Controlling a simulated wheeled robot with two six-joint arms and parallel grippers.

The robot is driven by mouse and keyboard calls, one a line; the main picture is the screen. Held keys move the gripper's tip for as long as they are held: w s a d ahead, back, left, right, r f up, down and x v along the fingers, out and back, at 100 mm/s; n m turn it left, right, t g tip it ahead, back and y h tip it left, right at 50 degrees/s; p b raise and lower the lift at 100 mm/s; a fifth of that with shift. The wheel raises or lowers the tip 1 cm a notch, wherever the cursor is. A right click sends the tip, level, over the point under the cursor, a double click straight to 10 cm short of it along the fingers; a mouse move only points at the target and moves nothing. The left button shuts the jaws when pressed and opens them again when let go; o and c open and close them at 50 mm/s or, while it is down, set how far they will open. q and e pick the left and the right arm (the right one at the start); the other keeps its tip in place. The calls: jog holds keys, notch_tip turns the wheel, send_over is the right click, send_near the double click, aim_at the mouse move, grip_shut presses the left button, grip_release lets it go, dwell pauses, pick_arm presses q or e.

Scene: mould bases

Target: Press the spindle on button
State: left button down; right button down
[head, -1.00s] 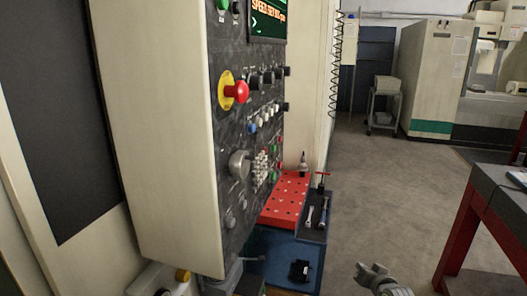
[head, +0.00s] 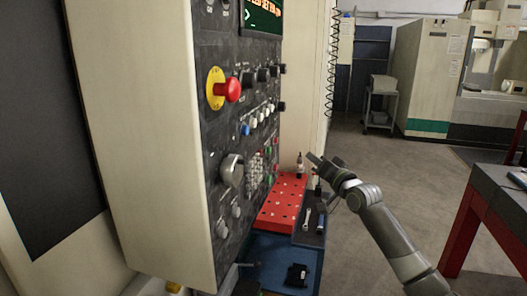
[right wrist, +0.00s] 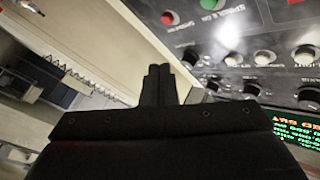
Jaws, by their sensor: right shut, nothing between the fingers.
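The dark control panel (head: 215,130) stands upright at left centre in the head view. In the right wrist view a green button (right wrist: 211,4) is cut by the top edge, with a label beside it that seems to read "SPINDLE ON". A red button (right wrist: 169,18) sits to its left. My right gripper (head: 313,158) is shut and empty, apart from the panel and to its right in the head view. Its closed fingers (right wrist: 160,72) also show in the right wrist view, touching no button. My left gripper is out of view.
A red mushroom button (head: 233,90) on a yellow ring juts from the panel, with black knobs (head: 262,75) beside it. A red perforated plate (head: 284,203) and tools lie below. A red-legged table (head: 465,225) stands right. The floor between is open.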

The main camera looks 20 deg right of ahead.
aim_at(269, 150)
jog(key=shift+a+r, duration=0.15)
jog(key=shift+r, duration=0.2)
jog(key=w+a, duration=0.5)
jog(key=a, duration=0.2)
jog(key=shift+w+p, duration=0.15)
jog(key=shift+p, duration=0.2)
jog(key=shift+a, duration=0.1)
dwell(1.9)
jog(key=shift+w+a, duration=0.25)
jog(key=shift+a, duration=0.05)
